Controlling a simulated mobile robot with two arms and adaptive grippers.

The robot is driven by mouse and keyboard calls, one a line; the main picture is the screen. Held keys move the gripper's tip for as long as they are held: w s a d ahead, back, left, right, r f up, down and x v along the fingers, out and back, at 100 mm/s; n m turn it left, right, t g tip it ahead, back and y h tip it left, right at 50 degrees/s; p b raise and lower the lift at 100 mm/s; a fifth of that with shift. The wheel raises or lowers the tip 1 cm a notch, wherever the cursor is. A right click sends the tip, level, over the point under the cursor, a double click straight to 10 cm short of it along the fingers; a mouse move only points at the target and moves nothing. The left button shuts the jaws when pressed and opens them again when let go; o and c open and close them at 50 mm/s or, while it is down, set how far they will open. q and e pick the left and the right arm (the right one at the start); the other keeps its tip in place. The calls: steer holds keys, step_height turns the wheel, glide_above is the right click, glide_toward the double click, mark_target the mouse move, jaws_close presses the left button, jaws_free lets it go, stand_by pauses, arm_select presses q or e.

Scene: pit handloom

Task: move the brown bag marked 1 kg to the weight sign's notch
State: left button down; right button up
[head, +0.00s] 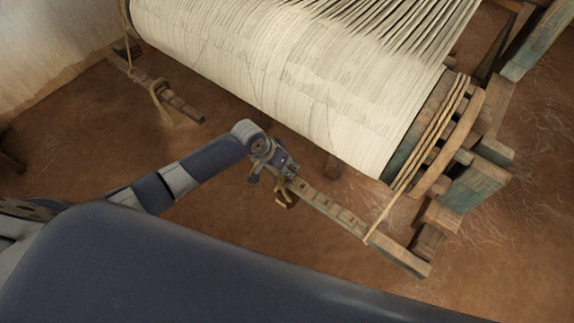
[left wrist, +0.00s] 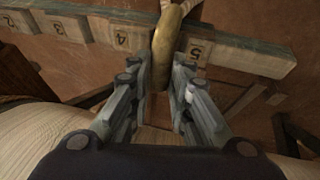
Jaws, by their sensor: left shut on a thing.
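In the left wrist view the piece (left wrist: 170,35) stands between the fingertips (left wrist: 160,85) and crosses the beam (left wrist: 235,52) between the marks 4 and 5. Whether it touches the beam or sits in a notch I cannot tell. The 1 kg mark and the weight sign do not show. My right gripper is out of view.
The loom's roller of pale warp threads (head: 290,85) lies just above my arm. A rope (head: 385,212) runs from the roller's end to the beam. Another beam (head: 170,98) with a rope loop lies at upper left. The brown floor (head: 500,260) is open at lower right.

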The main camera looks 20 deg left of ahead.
arm_select(q)
steer(key=c, duration=1.4)
jaws_free()
steer(key=shift+s+f, duration=0.15)
steer(key=v, duration=1.2)
